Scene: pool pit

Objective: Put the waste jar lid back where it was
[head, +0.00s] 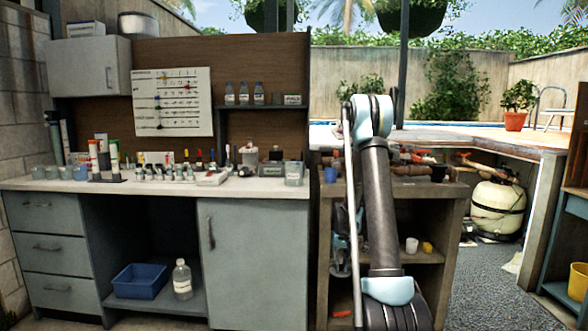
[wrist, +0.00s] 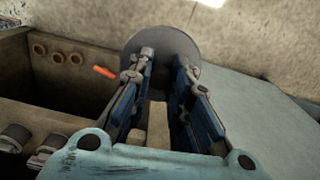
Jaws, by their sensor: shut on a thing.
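My gripper (wrist: 165,62) shows in the wrist view, its two fingers reaching forward to a round dark grey disc (wrist: 160,38). The disc looks like the waste jar lid, and the fingers are closed on it, with a gap between them nearer the palm. The lid's far side and what lies under it are hidden. In the head view my arm rises in front of the wooden shelf unit, and my gripper and the lid cannot be made out. I cannot tell which container is the waste jar; a pale jar (head: 249,155) stands on the counter.
The long counter (head: 150,187) at left holds several small bottles and clear tubs (head: 293,174). The wooden shelf unit (head: 442,195) carries pipe parts. A white tank (head: 497,210) stands at right. In the wrist view, an orange piece (wrist: 104,71) lies left of the lid.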

